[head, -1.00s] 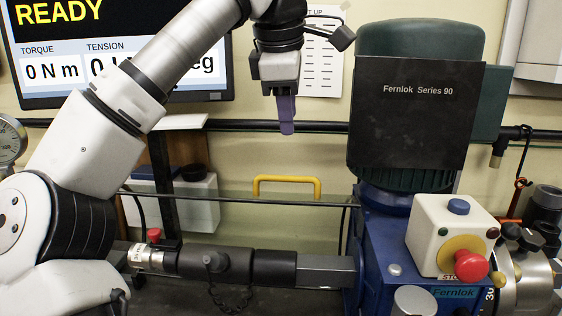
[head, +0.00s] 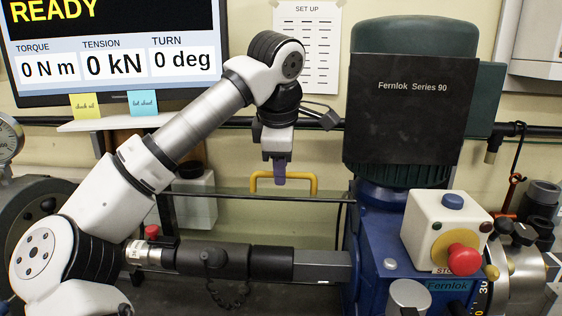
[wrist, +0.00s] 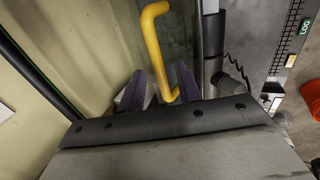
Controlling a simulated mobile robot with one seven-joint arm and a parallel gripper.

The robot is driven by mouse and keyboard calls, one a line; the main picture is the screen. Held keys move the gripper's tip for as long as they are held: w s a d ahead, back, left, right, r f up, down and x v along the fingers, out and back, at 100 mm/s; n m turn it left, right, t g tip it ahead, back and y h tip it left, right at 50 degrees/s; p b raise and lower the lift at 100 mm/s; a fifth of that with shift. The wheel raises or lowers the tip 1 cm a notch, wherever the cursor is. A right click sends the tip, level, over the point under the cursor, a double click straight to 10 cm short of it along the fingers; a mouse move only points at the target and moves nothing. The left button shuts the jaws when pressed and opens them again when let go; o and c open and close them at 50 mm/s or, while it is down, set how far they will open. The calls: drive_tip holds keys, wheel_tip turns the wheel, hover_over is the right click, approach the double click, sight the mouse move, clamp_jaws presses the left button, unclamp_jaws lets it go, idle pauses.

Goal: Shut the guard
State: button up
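The guard (head: 325,220) looks like a clear panel with a dark top rail, standing behind the black shaft of the bench. Its yellow handle (head: 314,184) rises from the top rail. My gripper (head: 279,181) points down in front of the handle in the head view. In the wrist view the two purple fingers (wrist: 160,88) are apart. One end of the yellow handle (wrist: 152,35) shows between them, closer to the right finger. I see a gap on the left side, so the fingers are not closed on it. The guard's lower edge is hidden behind the shaft.
A blue gearbox with a green motor (head: 415,110) stands to the right. A control box with a red stop button (head: 463,260) sits on it. The black shaft (head: 240,262) runs across the front. A shelf (head: 180,122) and screen (head: 120,60) are behind my arm.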

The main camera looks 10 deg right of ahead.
drive_tip(key=shift+f, duration=0.15)
drive_tip(key=shift+c, duration=0.2)
clamp_jaws()
idle(0.3)
